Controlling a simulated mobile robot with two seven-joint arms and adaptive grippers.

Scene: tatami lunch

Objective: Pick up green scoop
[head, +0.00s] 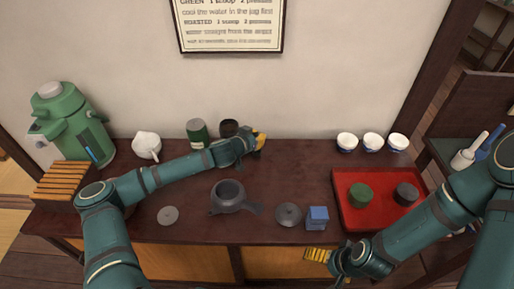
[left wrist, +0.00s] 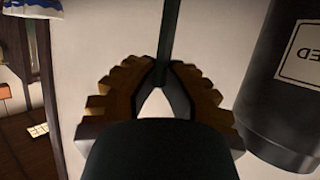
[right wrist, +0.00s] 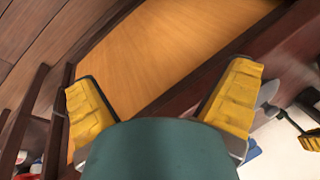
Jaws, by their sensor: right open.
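A thin dark green strip, which looks like the handle of the green scoop (left wrist: 172,35), runs between the fingertips of my left gripper (left wrist: 162,78) in the left wrist view. The fingers close in on it; the rest of the scoop is hidden. In the head view my left gripper (head: 260,142) is at the back of the counter, just right of a dark canister (head: 229,126); the scoop cannot be made out there. My right gripper (head: 328,262) is open and empty at the counter's front edge; its spread fingers also show in the right wrist view (right wrist: 165,100).
A green canister (head: 196,133) stands left of the dark one. A grey teapot (head: 228,195), a lid (head: 288,215) and a blue box (head: 317,217) are in front. A red tray (head: 378,222) is at right, white cups (head: 371,142) behind, a green dispenser (head: 72,120) at left.

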